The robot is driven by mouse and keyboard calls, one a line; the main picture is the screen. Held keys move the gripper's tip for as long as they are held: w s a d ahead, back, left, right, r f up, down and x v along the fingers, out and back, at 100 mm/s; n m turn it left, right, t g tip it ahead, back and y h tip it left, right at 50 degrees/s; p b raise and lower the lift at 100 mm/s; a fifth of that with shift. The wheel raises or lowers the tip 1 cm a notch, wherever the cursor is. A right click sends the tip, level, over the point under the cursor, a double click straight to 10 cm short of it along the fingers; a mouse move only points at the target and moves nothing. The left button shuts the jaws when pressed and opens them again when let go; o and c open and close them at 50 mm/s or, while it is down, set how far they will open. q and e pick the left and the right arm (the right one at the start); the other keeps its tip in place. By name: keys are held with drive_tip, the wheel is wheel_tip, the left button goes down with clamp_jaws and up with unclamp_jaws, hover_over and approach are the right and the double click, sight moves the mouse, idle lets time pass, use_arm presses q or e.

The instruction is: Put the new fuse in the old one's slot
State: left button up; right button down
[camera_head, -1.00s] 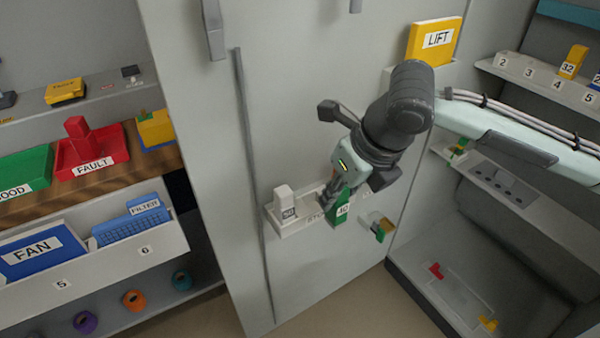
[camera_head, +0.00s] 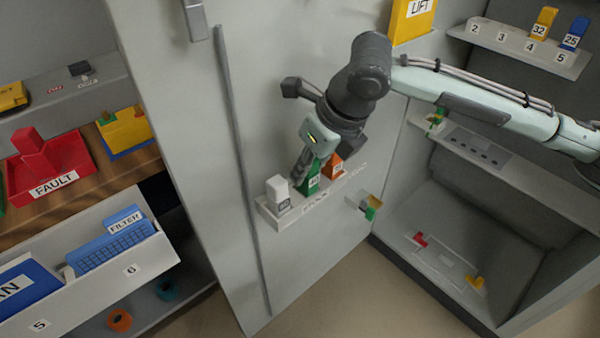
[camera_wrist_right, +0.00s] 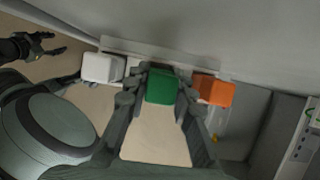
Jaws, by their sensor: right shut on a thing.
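The green fuse (camera_wrist_right: 161,87) shows between the fingers in the right wrist view. I cannot tell whether it is seated or slightly raised. A white fuse (camera_head: 278,189) stands to its left and an orange fuse (camera_head: 333,168) to its right. A dark gripper, my left one (camera_wrist_right: 38,46), shows at the right wrist view's upper left, fingers apart and empty.
A cabinet at right has a shelf (camera_head: 492,39) numbered 2 to 5, with yellow 32 and blue 25 fuses. Below is a grey panel with dark openings (camera_head: 470,145). Drawers and a red FAULT tray (camera_head: 58,181) are at left.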

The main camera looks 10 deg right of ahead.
drive_tip(key=shift+d+f+b, duration=0.1)
drive_tip(key=shift+f+b, duration=0.25)
drive_tip(key=shift+f, duration=0.25)
drive_tip(key=shift+r+p, duration=0.2)
drive_tip(key=shift+p, duration=0.2)
drive_tip(key=shift+f, duration=0.1)
use_arm(q)
drive_tip(key=shift+w+r, duration=0.35)
drive_tip(key=shift+r, duration=0.35)
drive_tip(key=shift+a, duration=0.1)
use_arm(e)
drive_tip(key=shift+f, duration=0.25)
use_arm(q)
drive_tip(key=shift+f, duration=0.1)
use_arm(e)
drive_tip(key=c, duration=1.3)
unclamp_jaws()
use_arm(q)
drive_tip(key=shift+f, duration=0.1)
use_arm(e)
drive_tip(key=shift+f, duration=0.1)
